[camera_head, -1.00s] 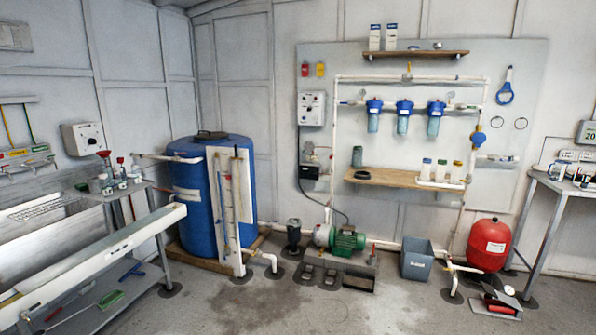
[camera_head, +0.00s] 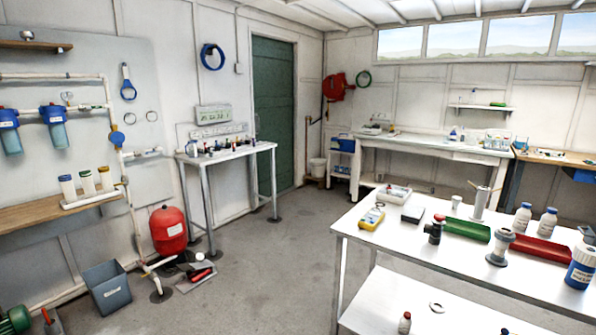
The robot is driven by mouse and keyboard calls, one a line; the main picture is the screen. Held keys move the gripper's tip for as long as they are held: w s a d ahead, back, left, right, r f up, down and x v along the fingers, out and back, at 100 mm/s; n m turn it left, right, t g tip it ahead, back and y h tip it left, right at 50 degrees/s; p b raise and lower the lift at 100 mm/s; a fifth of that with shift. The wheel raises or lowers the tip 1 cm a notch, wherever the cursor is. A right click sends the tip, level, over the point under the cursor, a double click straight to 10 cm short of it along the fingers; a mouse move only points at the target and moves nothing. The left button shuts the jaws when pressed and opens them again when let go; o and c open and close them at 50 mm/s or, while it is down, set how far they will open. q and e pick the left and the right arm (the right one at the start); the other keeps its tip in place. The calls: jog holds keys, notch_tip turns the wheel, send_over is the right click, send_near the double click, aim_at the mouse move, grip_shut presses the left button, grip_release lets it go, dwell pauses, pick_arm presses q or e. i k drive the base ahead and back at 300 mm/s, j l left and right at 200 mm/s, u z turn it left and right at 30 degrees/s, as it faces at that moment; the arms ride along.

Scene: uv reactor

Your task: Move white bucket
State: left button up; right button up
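Neither of my grippers is in view.
A grey bin (camera_head: 107,288) and a red tank (camera_head: 168,230) stand at the left. A narrow table (camera_head: 226,152) stands before the green door (camera_head: 273,112). A large white table (camera_head: 470,262) with bottles fills the right foreground. The floor (camera_head: 262,262) between them is clear.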

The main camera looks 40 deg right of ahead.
aim_at(318, 166)
jog(key=z, duration=1.6)
jog(key=i+j+u, duration=0.4)
jog(key=i, duration=0.35)
jog(key=i+u, duration=0.4)
jog(key=i, duration=0.35)
jog(key=i+l+u, duration=0.25)
jog(key=i+u, duration=0.15)
jog(key=i, duration=0.35)
jog(key=i+z, duration=0.35)
jog(key=i, duration=0.15)
jog(key=i+z, duration=0.35)
jog(key=i, duration=0.15)
jog(key=i+j+z, duration=0.3)
jog(key=i, duration=0.2)
jog(key=i+l+z, duration=0.35)
jog(key=i, duration=0.65)
jog(key=i+z, duration=0.35)
jog(key=i, duration=0.65)
jog(key=i+z, duration=0.15)
jog(key=i, duration=1.05)
jog(key=i+z, duration=0.2)
jog(key=i, duration=1.05)
jog(key=j, duration=0.05)
